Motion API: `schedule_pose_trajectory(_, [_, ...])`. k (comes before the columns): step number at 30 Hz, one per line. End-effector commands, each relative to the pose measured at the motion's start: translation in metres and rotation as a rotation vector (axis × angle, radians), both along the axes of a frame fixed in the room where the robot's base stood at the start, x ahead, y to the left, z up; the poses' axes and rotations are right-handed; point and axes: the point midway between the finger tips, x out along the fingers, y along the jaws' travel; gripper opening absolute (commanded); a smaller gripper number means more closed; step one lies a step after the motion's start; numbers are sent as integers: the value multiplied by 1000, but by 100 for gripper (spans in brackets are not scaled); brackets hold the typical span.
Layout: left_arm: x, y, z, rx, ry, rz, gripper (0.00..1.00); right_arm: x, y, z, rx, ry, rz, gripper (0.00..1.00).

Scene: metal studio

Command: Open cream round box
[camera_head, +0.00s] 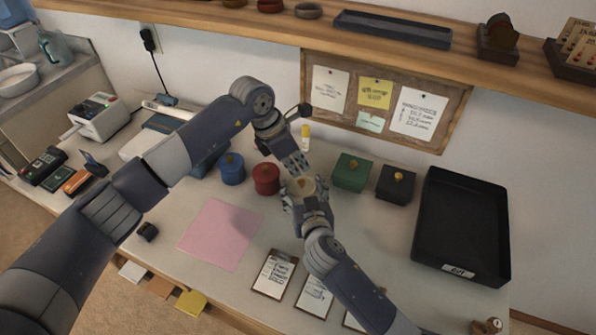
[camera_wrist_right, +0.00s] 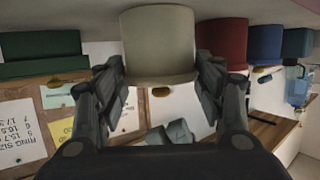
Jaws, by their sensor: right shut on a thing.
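The cream round box (camera_head: 304,186) stands on the table between a red round box and a green square box, with a gold-coloured knob on top. My right gripper (camera_head: 304,197) reaches it from the front and is shut around its sides. In the right wrist view the cream box (camera_wrist_right: 158,48) sits between the two fingers of the right gripper (camera_wrist_right: 160,88). My left gripper (camera_head: 299,168) comes down from behind, its tips close to the box's lid. I cannot tell whether it touches the knob or how far its fingers are apart.
The red round box (camera_head: 266,179) and blue round box (camera_head: 231,169) stand left. The green box (camera_head: 351,172), a dark box (camera_head: 395,184) and a black tray (camera_head: 463,225) stand right. A pink sheet (camera_head: 221,233) and cards (camera_head: 274,274) lie in front.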

Motion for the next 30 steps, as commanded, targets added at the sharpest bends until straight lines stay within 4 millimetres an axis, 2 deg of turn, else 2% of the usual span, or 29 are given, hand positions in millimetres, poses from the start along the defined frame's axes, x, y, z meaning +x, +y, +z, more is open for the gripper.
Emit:
schedule_pose_trajectory(3, [0,0,9,1,-1,-1,0,-1,1,-3,1,5,1,20])
schedule_pose_trajectory(8, [0,0,9,1,0,0,0,-1,1,-2,1,5,1,20])
schedule_pose_trajectory(9, [0,0,9,1,0,0,0,-1,1,-2,2,4,2,67])
schedule_pose_trajectory(12, [0,0,9,1,0,0,0,-1,1,-2,2,3,2,86])
schedule_pose_trajectory(24, [0,0,9,1,0,0,0,-1,1,0,2,0,1,86])
schedule_pose_trajectory(30, [0,0,9,1,0,0,0,-17,-2,4,5,1,2,86])
